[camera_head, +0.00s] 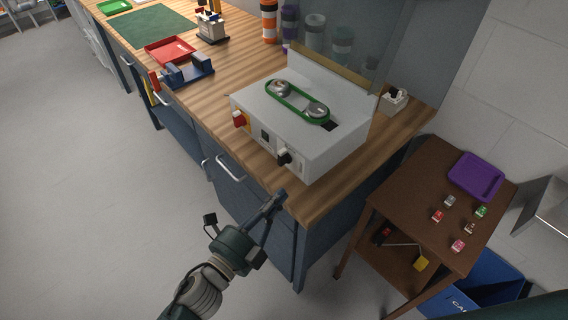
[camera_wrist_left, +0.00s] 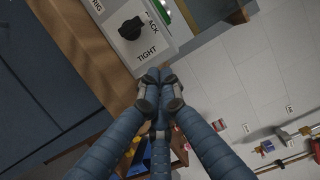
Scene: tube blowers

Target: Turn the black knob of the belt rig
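The belt rig (camera_head: 325,154) is a white box on the wooden bench, with a green belt (camera_head: 297,102) around two metal pulleys on its top. Its black knob (camera_head: 284,157) is on the front face, near the right end. In the left wrist view the black knob (camera_wrist_left: 131,28) shows at the top, with "TIGHT" below it and a partly hidden label ending in "ACK" to its right. My left gripper (camera_head: 277,203) is in front of and below the knob, apart from it. Its fingertips (camera_wrist_left: 158,78) are together with nothing between them. My right gripper is not in view.
A red button (camera_head: 239,119) and a small dark switch (camera_head: 265,136) share the rig's front. The bench edge runs close to my left gripper. A brown side table (camera_head: 408,214) with small blocks and a purple tray (camera_head: 476,176) stands right. Left floor is clear.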

